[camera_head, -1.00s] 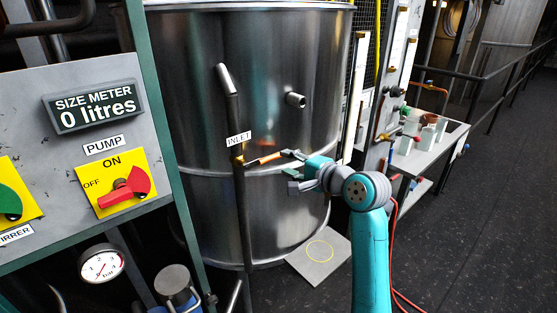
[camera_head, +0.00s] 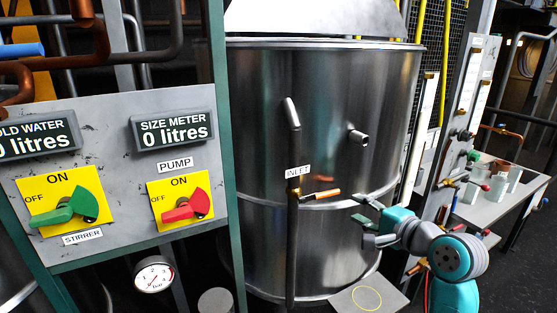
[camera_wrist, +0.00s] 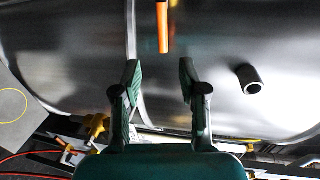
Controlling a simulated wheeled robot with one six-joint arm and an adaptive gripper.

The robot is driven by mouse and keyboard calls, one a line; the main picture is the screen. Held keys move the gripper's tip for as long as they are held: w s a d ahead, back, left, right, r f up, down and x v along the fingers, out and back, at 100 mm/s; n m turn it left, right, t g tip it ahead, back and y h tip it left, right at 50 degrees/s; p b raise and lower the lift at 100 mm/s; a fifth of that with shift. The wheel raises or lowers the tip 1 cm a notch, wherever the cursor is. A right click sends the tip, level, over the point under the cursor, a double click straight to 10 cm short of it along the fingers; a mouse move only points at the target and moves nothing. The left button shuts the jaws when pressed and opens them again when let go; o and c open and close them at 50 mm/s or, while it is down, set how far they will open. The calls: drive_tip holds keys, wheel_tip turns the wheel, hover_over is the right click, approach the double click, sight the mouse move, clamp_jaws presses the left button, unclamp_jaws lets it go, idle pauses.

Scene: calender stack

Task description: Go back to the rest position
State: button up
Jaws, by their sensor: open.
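My gripper (camera_head: 358,219) is open and empty, in front of the steel tank (camera_head: 340,110). In the wrist view my gripper (camera_wrist: 160,72) has its two fingers spread apart with nothing between them. The orange handle of the inlet valve (camera_head: 322,194) points to the right, just left of and above my fingertips in the head view. In the wrist view the orange handle (camera_wrist: 163,28) lies beyond the fingertips, apart from them. The handle sits on the dark inlet pipe under the INLET label (camera_head: 298,171).
A control panel (camera_head: 110,220) at left has a green stirrer switch (camera_head: 65,209), a red pump switch (camera_head: 185,207) and meters reading 0 litres. A short spout (camera_head: 358,137) sticks out of the tank. A grey table (camera_head: 490,210) with several cups stands at right. A floor plate (camera_head: 345,301) bears a yellow circle.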

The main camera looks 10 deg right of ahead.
drive_tip(key=s+a+f+n+h, duration=0.15)
drive_tip(key=s+f, duration=0.25)
drive_tip(key=f, duration=0.4)
drive_tip(key=s+a+f+m+h, duration=0.1)
drive_tip(key=s+a+f, duration=0.15)
drive_tip(key=f, duration=0.65)
drive_tip(key=s+a+f+n+h, duration=0.2)
drive_tip(key=s+a+f+n, duration=0.1)
drive_tip(key=s+f, duration=0.9)
drive_tip(key=s+a+r+n, duration=0.1)
drive_tip(key=s+n, duration=0.4)
drive_tip(key=s, duration=1)
drive_tip(key=s+a+r+n, duration=0.2)
drive_tip(key=s+n, duration=0.4)
drive_tip(key=s, duration=1)
drive_tip(key=shift+s+a+r, duration=0.15)
drive_tip(key=shift+a+r, duration=0.05)
drive_tip(key=shift+r, duration=0.15)
